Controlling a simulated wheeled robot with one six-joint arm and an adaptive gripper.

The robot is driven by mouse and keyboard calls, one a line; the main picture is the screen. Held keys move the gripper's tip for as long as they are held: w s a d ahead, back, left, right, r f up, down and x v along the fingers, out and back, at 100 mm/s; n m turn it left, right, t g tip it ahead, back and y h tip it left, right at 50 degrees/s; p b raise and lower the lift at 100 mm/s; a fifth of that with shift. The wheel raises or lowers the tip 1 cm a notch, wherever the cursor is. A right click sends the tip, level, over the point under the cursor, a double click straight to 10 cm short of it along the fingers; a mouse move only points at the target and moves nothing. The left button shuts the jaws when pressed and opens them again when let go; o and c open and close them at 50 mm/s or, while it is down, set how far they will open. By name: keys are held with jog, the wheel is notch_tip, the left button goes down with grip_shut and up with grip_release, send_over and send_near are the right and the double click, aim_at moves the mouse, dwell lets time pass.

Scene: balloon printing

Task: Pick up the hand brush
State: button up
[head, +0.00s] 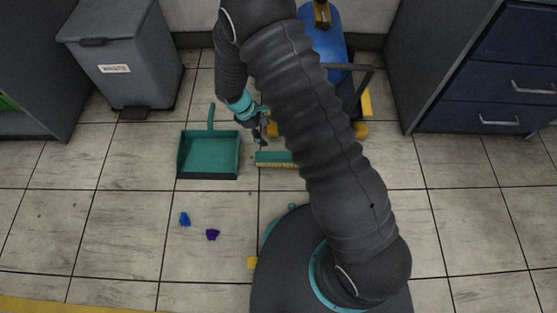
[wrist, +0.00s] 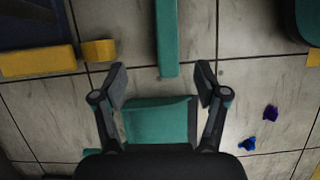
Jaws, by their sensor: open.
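The hand brush (head: 272,158) lies on the tiled floor, a teal bar with yellowish bristles along its front. My arm hides its right part in the head view. In the wrist view the brush (wrist: 166,40) runs as a teal strip from the top edge down to just between my fingertips. My gripper (wrist: 161,77) is open and empty, with a finger on either side of the brush's near end. In the head view my gripper (head: 263,130) hangs just behind the brush's left end; its height above the floor is hard to tell.
A teal dustpan (head: 208,155) lies left of the brush; it also shows below my fingertips (wrist: 160,122). Blue (head: 185,219) and purple (head: 212,235) scraps lie on the floor. A grey bin (head: 125,60), a blue-yellow cart (head: 322,40) and a drawer cabinet (head: 490,75) stand behind.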

jog(key=b, duration=0.1)
send_near(277, 155)
jog(key=shift+n, duration=0.3)
jog(key=x, duration=0.5)
jog(key=shift+w+f, duration=0.1)
jog(key=shift+w, duration=0.2)
jog(key=shift+s+b+x, duration=0.2)
jog(key=shift+b+x, duration=0.15)
jog(key=shift+x, duration=1.1)
jog(key=shift+s+b+x, duration=0.15)
jog(key=shift+b+x, duration=0.15)
jog(key=shift+x, duration=1.15)
grip_shut()
